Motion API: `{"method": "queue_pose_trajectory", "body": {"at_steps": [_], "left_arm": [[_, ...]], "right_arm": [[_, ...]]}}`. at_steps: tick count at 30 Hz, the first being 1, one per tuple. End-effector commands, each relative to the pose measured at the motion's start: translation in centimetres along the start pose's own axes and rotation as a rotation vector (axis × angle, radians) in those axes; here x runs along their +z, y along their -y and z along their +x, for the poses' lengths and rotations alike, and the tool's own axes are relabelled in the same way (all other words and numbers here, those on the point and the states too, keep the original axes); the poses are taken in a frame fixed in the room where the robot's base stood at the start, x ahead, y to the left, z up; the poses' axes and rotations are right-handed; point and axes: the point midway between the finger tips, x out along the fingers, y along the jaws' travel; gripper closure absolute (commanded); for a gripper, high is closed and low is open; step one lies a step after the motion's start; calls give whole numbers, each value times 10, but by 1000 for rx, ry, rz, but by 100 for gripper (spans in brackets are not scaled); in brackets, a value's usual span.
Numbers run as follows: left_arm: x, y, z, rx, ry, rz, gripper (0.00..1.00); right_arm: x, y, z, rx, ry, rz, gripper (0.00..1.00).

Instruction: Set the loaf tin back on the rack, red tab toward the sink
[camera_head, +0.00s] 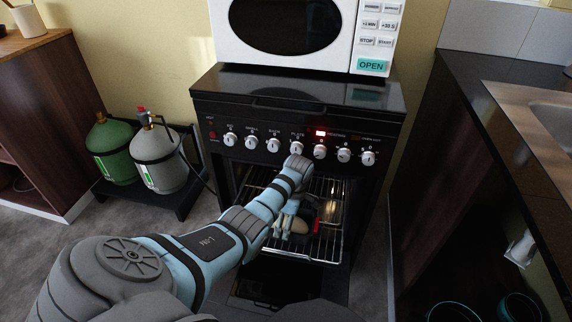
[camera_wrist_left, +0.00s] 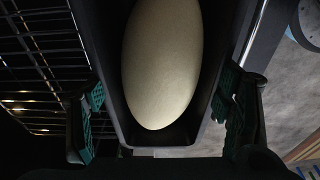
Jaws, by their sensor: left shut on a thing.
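The dark loaf tin (camera_wrist_left: 160,142) holds a smooth pale loaf (camera_wrist_left: 162,65) and lies between the fingers of my left gripper (camera_wrist_left: 160,122). The gripper (camera_head: 290,226) is shut on the tin at the oven opening in the head view. A red tab (camera_head: 316,226) shows on the tin's right side, the side toward the sink (camera_head: 550,125). The wire rack (camera_head: 328,248) sticks out of the open oven. The tin is at the rack; I cannot tell whether it touches the wires. My right gripper is not in view.
The stove (camera_head: 300,108) carries a white microwave (camera_head: 290,30). Gas bottles (camera_head: 158,160) stand on a low black stand at left. A dark counter (camera_head: 475,110) with the sink stands close at right. My left arm covers part of the oven opening.

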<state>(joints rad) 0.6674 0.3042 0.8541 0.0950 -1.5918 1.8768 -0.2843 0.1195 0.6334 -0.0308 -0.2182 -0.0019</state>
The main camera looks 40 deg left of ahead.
Motion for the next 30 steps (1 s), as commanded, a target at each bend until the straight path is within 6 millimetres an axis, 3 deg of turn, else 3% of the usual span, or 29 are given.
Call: {"method": "queue_pose_trajectory", "body": {"at_steps": [5, 6, 9, 21, 23, 30], "left_arm": [[0, 0, 0, 1, 0, 0, 60], [0, 0, 1, 0, 0, 0, 24], [0, 0, 0, 0, 0, 0, 8], [-1, 0, -6, 0, 0, 0, 7], [-1, 0, -16, 1, 0, 1, 7], [-1, -1, -84, 3, 2, 0, 7]], "right_arm": [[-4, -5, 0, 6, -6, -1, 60], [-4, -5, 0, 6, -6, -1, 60], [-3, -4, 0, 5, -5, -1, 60], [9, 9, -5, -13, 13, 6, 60], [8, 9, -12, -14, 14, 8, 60], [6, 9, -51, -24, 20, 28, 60]]}}
